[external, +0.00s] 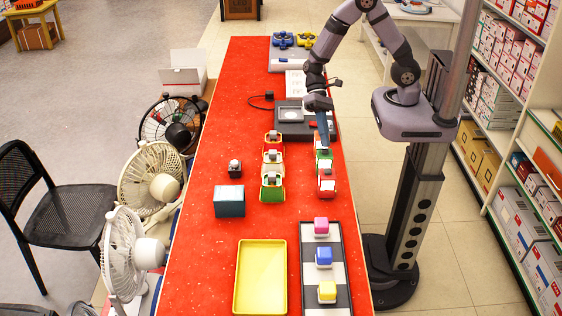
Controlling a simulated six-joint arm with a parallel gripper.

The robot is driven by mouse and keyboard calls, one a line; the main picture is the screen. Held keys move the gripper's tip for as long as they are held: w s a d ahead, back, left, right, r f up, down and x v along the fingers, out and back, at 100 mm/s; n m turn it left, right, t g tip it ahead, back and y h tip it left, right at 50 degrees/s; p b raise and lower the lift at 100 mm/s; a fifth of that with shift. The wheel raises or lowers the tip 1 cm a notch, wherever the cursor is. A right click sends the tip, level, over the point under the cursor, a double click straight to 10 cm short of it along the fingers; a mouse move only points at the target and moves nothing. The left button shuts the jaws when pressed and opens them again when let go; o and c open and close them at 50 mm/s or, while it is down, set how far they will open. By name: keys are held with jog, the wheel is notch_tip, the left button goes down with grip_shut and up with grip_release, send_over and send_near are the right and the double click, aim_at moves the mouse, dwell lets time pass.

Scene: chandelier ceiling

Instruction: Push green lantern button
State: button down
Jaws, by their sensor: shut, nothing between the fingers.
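My gripper (325,148) points down at the right side of the red table, with its fingers together and nothing seen between them. Its tip is at or just above a small green and white boxy item (324,162), which looks like a green lantern. The gripper partly covers its top and any button there. I cannot tell whether the tip touches it. A red boxy item (326,186) stands just in front of it. Another green boxy item (272,190) stands to the left, at the near end of a row with a cream one (272,162) and a red one (273,139).
The red table (205,225) also holds a teal box (229,201), a small dark button-like item (235,168), a yellow tray (261,278) and a checkered tray (342,260) with coloured cubes. A dark grey device (290,130) lies behind the gripper. Fans line the left edge.

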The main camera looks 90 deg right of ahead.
jog(key=shift+r, duration=0.1)
notch_tip(320, 180, up, 6)
jog(key=p, duration=0.5)
dwell(0.4)
dwell(0.4)
jog(key=s+d+f+n+g+h, duration=0.2)
jog(key=s+d+f+h, duration=0.4)
jog(key=d, duration=0.3)
jog(key=d+r+n+t+h, duration=0.3)
jog(key=d+r+n+t, duration=0.1)
jog(key=r, duration=0.3)
jog(key=shift+s+d+r+n, duration=0.3)
jog(key=shift+s+d+r, duration=0.05)
jog(key=shift+s, duration=0.05)
